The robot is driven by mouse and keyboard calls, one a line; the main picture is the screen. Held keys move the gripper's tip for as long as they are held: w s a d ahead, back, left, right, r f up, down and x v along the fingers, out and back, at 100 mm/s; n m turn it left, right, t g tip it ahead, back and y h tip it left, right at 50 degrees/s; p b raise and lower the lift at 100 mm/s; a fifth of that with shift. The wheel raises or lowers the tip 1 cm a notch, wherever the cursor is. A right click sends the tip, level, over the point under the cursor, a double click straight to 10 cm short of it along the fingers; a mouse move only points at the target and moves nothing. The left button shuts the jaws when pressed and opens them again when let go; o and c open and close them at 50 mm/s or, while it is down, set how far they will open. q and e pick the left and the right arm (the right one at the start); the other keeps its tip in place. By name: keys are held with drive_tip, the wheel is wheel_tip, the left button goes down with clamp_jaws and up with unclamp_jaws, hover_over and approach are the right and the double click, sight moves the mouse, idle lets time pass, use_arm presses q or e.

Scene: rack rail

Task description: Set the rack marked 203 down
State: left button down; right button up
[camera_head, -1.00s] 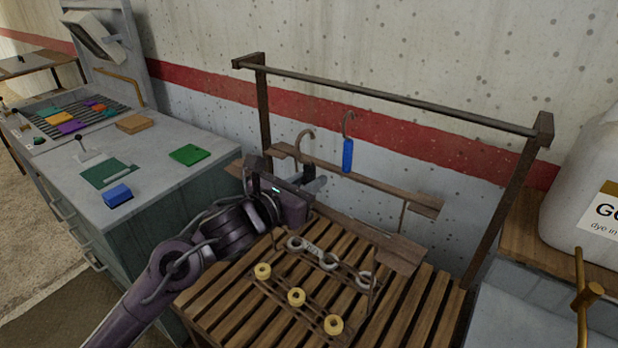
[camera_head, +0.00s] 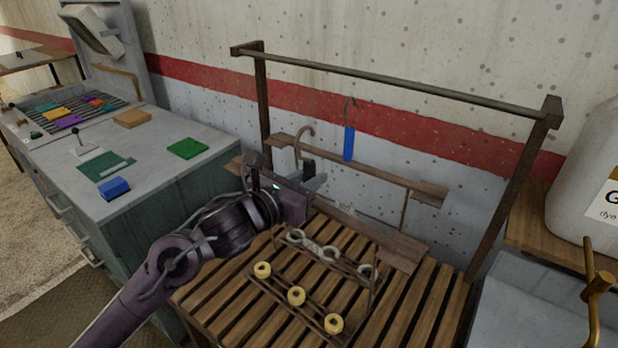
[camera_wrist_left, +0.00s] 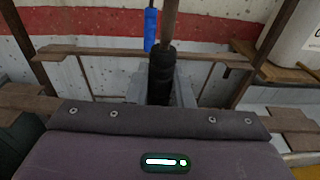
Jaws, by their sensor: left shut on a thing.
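My left gripper (camera_head: 310,178) is shut on the black grip of a brown hook (camera_head: 304,138), above the back left of the slatted table (camera_head: 420,310). The wrist view shows the black grip (camera_wrist_left: 161,75) upright between the jaws. A long wooden bar (camera_head: 390,177) with thin uprights runs behind the gripper; the gripper hides part of it. A small pale mark on the lower part is too faint to read surely as 203. A blue grip (camera_head: 348,144) with a grey hook stands near the bar. I cannot tell which parts join the held hook. My right gripper is out of view.
A dark rail (camera_head: 400,92) spans two posts above. A cabinet (camera_head: 150,180) stands left, and a white jug (camera_head: 585,185) right.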

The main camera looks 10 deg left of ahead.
use_arm(q)
drive_tip(key=shift+f, duration=0.1)
idle(0.3)
drive_tip(key=c, duration=1.2)
unclamp_jaws()
drive_tip(key=shift+s, duration=0.1)
drive_tip(key=shift+o, duration=0.3)
drive_tip(key=shift+f, duration=0.2)
drive_tip(key=o, duration=1.1)
drive_tip(key=shift+r, duration=0.1)
drive_tip(key=shift+o, duration=0.2)
drive_tip(key=shift+s+a+b, duration=0.2)
drive_tip(key=shift+s+b, duration=0.1)
drive_tip(key=shift+b, duration=0.05)
drive_tip(key=f+p+v, duration=0.1)
drive_tip(key=p+v, duration=0.1)
drive_tip(key=v, duration=0.9)
drive_tip(key=shift+p, duration=0.3)
